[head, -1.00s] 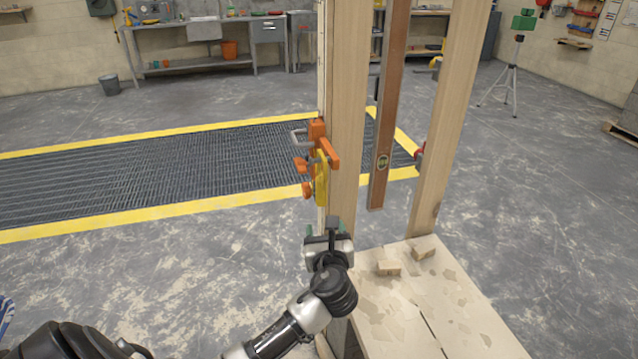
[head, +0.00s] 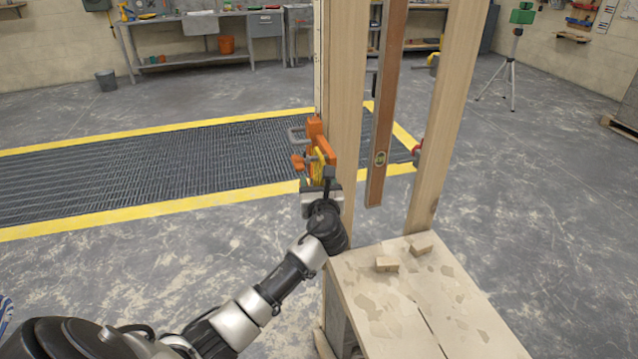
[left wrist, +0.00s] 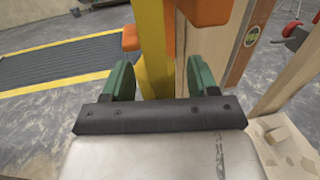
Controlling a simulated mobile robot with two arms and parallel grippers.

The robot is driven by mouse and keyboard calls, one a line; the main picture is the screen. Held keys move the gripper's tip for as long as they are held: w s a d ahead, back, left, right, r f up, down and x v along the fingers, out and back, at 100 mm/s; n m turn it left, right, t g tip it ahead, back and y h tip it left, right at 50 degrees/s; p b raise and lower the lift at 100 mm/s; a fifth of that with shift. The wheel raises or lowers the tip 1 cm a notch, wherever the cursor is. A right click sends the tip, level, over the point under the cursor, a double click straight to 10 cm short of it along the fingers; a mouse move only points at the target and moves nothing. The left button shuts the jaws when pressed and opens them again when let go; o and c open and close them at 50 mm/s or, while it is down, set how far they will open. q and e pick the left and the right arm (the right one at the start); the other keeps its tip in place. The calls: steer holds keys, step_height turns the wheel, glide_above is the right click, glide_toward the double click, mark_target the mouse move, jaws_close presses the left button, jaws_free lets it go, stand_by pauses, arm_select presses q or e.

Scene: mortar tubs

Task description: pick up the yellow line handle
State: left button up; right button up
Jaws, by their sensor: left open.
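The yellow line handle (head: 317,167) is upright against the left wooden post, just below and in front of an orange clamp (head: 315,128). In the left wrist view the handle is a tall yellow bar (left wrist: 152,42). My left gripper (head: 320,178) is at the handle's lower part and hides some of it. In the left wrist view its green fingers (left wrist: 158,78) are apart, one on each side of the yellow bar. I see a gap on the right; contact on the left is unclear. My right gripper is not in view.
The wooden post (head: 344,110) stands close behind the handle. A long brown level (head: 386,110) hangs to its right, before a second post (head: 450,110). A board (head: 385,310) with two small blocks lies below. The floor on the left is open.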

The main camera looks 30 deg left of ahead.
arm_select(q)
steer(key=shift+a, duration=0.1)
steer(key=shift+c, duration=0.2)
steer(key=c, duration=1)
steer(key=shift+o, duration=0.2)
